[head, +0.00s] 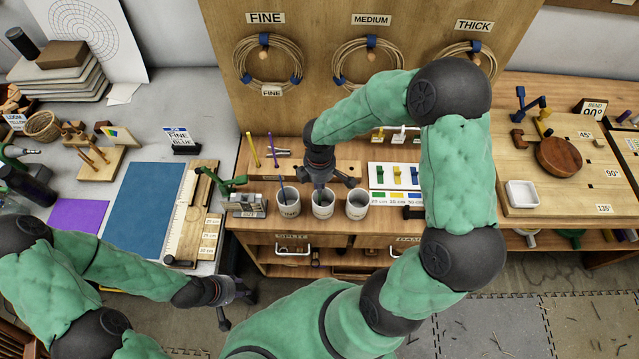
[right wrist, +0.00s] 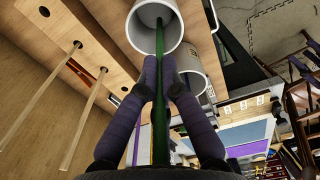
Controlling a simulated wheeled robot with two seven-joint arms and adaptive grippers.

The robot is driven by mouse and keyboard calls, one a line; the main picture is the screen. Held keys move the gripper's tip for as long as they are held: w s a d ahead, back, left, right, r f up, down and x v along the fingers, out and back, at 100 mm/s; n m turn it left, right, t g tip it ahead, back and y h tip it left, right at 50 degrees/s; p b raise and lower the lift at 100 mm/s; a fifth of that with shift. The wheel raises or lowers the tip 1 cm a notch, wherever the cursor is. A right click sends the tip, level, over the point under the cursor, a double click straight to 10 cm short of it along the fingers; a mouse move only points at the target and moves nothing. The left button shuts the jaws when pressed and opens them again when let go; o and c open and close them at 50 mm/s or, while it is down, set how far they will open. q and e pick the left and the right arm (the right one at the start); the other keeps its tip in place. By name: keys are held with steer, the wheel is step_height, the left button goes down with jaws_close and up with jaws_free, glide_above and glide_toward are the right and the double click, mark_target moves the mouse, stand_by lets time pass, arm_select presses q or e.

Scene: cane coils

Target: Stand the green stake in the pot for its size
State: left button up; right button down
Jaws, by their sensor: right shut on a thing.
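The green stake (right wrist: 159,75) shows in the right wrist view, gripped between the two fingers of my right gripper (right wrist: 160,88). Its far end overlaps the mouth of a white pot (right wrist: 137,35); I cannot tell how deep it reaches. In the head view my right gripper (head: 322,184) is above the middle pot (head: 322,206), and the stake is hidden there. The left pot (head: 289,206) has a thin dark stick in it. The right pot (head: 357,206) looks empty. The pot labels are too small to read surely. My left gripper (head: 237,299) hangs empty, fingers apart, in front of the bench.
A yellow stake (head: 252,150) and a purple stake (head: 274,150) stand in a wooden rack behind the pots. A colour card (head: 396,183) is right of them. Cane coils hang under FINE, MEDIUM and THICK signs (head: 371,19). A green clamp tool (head: 238,198) stands left of the pots.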

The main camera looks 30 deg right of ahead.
steer(key=shift+f+b, duration=0.8)
steer(key=shift+f, duration=0.25)
steer(key=c, duration=1.4)
jaws_free()
steer(key=shift+r, duration=0.1)
steer(key=shift+o, duration=0.2)
step_height(320, 180, up, 12)
